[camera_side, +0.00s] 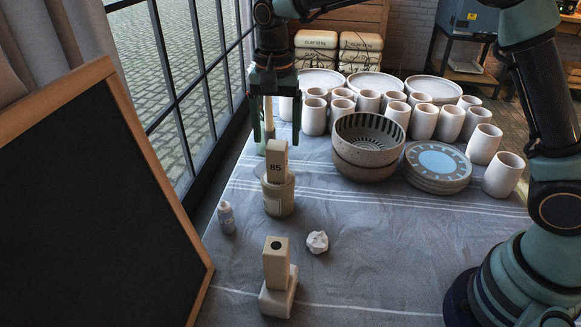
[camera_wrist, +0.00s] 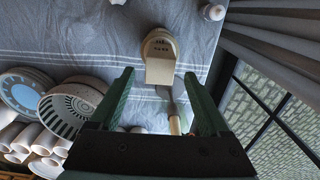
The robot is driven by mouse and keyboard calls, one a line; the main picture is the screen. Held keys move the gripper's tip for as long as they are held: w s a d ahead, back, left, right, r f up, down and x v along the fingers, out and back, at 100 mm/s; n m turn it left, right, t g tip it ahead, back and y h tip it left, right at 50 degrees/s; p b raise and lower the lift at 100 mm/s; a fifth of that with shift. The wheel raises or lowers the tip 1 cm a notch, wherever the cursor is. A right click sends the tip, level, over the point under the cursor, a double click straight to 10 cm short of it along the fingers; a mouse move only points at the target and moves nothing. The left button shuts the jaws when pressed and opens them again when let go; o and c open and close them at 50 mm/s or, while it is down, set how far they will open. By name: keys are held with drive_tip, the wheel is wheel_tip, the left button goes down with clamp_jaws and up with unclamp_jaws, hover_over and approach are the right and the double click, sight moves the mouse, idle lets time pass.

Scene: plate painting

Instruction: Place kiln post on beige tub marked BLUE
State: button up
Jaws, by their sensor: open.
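A beige rectangular post marked 85 (camera_side: 277,160) stands upright on a round beige tub (camera_side: 279,198); the tub's marking cannot be read in the side view. In the wrist view the post (camera_wrist: 160,72) shows end-on, with the tub (camera_wrist: 158,38) partly behind it and its dark lettering too small to read. A second beige post with a dark dot (camera_side: 276,262) stands on a pale block (camera_side: 277,298) nearer the front. My gripper (camera_side: 263,137) is open and empty above and behind the 85 post. In the wrist view its fingers (camera_wrist: 158,75) are spread wide.
A wooden-handled tool (camera_wrist: 174,126) shows between my fingers, apart from them. Stacked bowls (camera_side: 368,150), plates (camera_side: 437,168) and several cups fill the right and back. The front right cloth is clear.

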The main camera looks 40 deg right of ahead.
wheel_tip(320, 180, up, 3)
drive_tip(key=shift+r, duration=0.15)
drive_tip(key=shift+s+d+r, duration=0.1)
drive_tip(key=shift+r, duration=0.2)
drive_tip(key=s+d+r+n+t, duration=0.35)
drive_tip(key=s+d+r, duration=0.25)
drive_tip(key=s+d, duration=0.2)
drive_tip(key=s+d+f+n+t, duration=0.2)
drive_tip(key=s+d+n, duration=0.3)
drive_tip(key=s, duration=0.4)
drive_tip(key=shift+s+d+f, duration=0.15)
drive_tip(key=shift+d+f, duration=0.2)
drive_tip(key=shift+f, duration=0.35)
